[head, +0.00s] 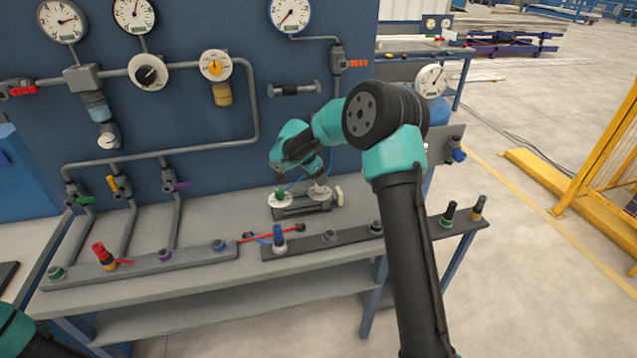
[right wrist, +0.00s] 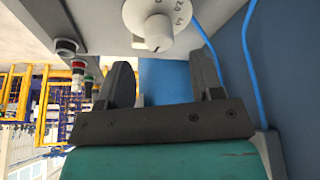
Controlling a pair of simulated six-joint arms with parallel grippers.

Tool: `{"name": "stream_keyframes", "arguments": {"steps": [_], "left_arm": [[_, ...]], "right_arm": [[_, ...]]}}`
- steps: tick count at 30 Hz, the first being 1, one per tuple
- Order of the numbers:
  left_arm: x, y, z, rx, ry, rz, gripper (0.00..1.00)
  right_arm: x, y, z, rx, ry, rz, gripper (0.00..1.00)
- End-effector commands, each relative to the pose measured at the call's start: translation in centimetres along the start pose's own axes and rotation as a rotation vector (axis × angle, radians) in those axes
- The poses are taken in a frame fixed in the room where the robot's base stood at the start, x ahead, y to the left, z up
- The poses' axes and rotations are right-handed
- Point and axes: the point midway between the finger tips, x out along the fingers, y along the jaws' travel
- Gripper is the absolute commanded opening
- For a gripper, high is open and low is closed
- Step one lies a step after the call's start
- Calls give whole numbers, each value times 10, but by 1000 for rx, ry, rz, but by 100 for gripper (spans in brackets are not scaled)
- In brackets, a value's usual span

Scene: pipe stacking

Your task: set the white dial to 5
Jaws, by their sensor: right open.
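The white dial (head: 318,196) is a round white plate with a pale knob on a small grey stand on the bench. In the right wrist view, the white dial (right wrist: 158,18) is partly cut off at the top, with the knob (right wrist: 158,32) and a few printed numbers visible. The knob's setting is too unclear to tell. My right gripper (right wrist: 162,66) is open and empty, its fingers apart from the knob. In the head view it is above the stand, with its fingers mostly hidden. Only part of my left arm shows at the lower left; its gripper is out of view.
A second dial with a green knob (head: 279,197) stands left of the white dial. Pipe strips with coloured fittings, including a blue one (head: 278,236) and a red one (head: 102,254), lie in front. A blue wall panel with gauges (head: 62,20) and pipes stands behind.

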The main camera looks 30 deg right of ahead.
Motion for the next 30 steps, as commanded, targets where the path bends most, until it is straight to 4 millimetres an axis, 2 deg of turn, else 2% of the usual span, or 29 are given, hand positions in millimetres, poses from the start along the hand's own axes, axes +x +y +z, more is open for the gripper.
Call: {"name": "stream_keyframes", "arguments": {"steps": [3,16,22,30], "left_arm": [[0,0,0,0,0,0,43],[0,0,0,0,0,0,43],[0,0,0,0,0,0,43],[0,0,0,0,0,0,43]], "right_arm": [[-25,-1,0,1,1,-4,60],[-103,0,1,0,0,-1,60],[-118,0,0,1,-1,1,60],[-119,0,0,0,-1,2,60]]}}
